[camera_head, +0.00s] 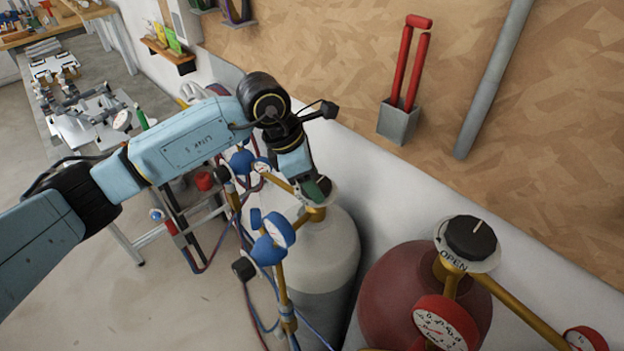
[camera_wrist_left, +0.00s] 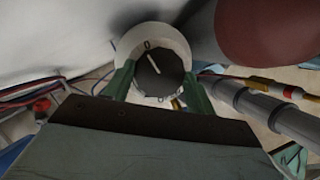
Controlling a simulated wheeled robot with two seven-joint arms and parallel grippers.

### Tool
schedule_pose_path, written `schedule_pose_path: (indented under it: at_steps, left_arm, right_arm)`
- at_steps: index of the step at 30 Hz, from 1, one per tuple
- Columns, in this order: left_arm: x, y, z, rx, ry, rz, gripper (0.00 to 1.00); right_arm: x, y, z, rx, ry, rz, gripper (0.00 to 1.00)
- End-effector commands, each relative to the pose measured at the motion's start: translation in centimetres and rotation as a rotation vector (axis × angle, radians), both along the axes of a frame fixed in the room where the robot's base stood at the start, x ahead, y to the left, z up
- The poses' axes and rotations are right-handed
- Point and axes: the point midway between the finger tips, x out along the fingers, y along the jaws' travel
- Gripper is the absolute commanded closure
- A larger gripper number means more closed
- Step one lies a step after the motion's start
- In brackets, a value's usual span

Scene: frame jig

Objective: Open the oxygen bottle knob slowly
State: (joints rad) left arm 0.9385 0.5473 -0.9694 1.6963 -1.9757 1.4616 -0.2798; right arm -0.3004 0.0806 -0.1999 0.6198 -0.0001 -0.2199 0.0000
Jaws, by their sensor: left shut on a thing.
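The oxygen bottle (camera_head: 335,245) is the pale grey-white cylinder in the middle of the head view. Its black knob (camera_wrist_left: 160,72) shows in the left wrist view, round, with a white pointer line tilted to the upper left, on a pale disc (camera_wrist_left: 131,42) with partly hidden lettering. My left gripper (camera_head: 318,190) reaches down onto the knob from above. In the left wrist view its green fingers (camera_wrist_left: 160,85) stand on both sides of the knob, shut on it. The knob is mostly hidden by the gripper in the head view. My right gripper is not in view.
A dark red bottle (camera_head: 388,290) stands to the right with its own black knob (camera_head: 470,238), a disc marked OPEN and a red gauge (camera_head: 445,323). Blue gauges (camera_head: 275,232) and hoses are left of the oxygen bottle. The wall is close behind.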

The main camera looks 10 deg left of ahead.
Motion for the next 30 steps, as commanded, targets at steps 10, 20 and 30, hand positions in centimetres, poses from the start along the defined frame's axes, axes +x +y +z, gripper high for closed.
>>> schedule_pose_path:
  at_steps: [10,20,30]
  left_arm:
    - [-0.1,-0.1,-0.2,0.001,-0.004,0.229,0.67]
    - [-0.2,-0.1,0.0,0.001,-0.003,0.343,0.67]
    - [-0.2,-0.1,0.1,0.001,-0.002,0.357,0.67]
  right_arm:
    - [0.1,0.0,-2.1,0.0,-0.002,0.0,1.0]
    - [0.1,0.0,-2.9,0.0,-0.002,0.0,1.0]
    - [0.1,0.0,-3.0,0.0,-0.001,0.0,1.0]
